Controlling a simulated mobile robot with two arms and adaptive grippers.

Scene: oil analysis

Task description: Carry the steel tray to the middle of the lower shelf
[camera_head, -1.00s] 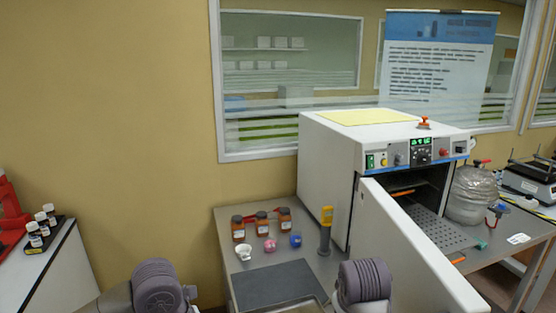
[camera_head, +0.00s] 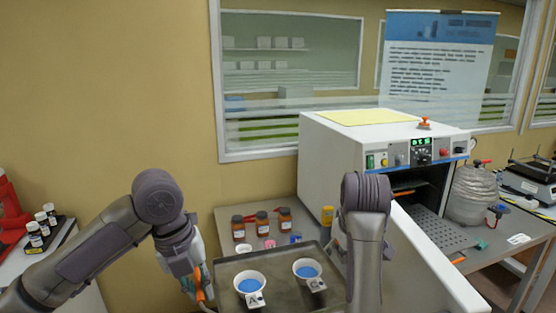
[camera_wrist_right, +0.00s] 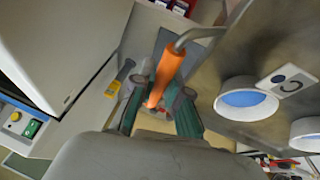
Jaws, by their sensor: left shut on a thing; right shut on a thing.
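The steel tray (camera_head: 279,273) is held up in front of me, over the bench. It carries two white cups of blue liquid, a left cup (camera_head: 249,285) and a right cup (camera_head: 307,272), each with a tag. My left gripper (camera_head: 203,289) is shut on the tray's left orange handle. My right gripper (camera_wrist_right: 160,110) is shut on the right orange handle (camera_wrist_right: 165,72) in the right wrist view; my arm hides it in the head view. The oven (camera_head: 335,150) has its door (camera_head: 425,265) open. A perforated lower shelf (camera_head: 437,230) shows inside, partly hidden by the door.
Brown bottles (camera_head: 262,224) and a yellow handheld device (camera_head: 327,215) stand on the bench behind the tray. The open door juts out right of my right arm. A wrapped round vessel (camera_head: 470,195) stands right of the oven.

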